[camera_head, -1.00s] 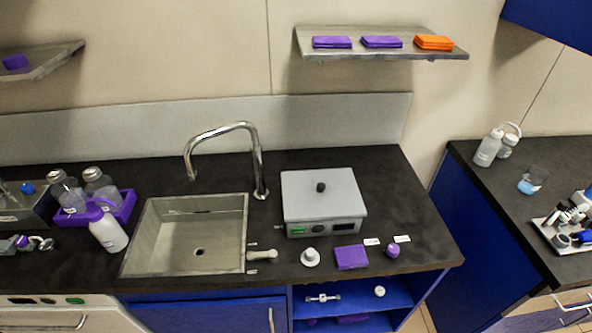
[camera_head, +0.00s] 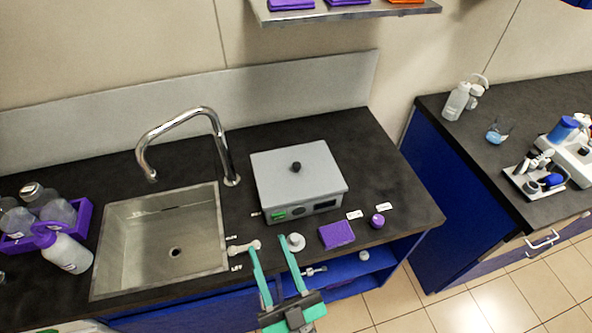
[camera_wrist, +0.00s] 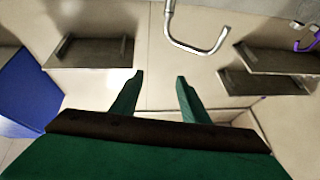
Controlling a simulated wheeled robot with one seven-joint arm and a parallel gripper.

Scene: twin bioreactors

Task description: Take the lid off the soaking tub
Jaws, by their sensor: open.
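The soaking tub (camera_head: 308,208) is a grey box with a small green display on its front, standing on the dark counter right of the sink. Its flat grey lid (camera_head: 275,168) lies on top, with a black knob (camera_head: 296,167) in the middle. My gripper (camera_head: 271,242) has green fingers, spread apart and empty. In the head view it is in front of the tub, at the counter's front edge. In the wrist view the open fingers (camera_wrist: 158,76) point toward the wall and tap; the tub is not seen there.
A sink (camera_head: 160,245) with a tall curved tap (camera_head: 215,135) is left of the tub. A purple block (camera_head: 337,235), a purple knob-like piece (camera_head: 377,221) and a white piece (camera_head: 296,242) lie in front of it. A shelf (camera_head: 345,14) hangs above.

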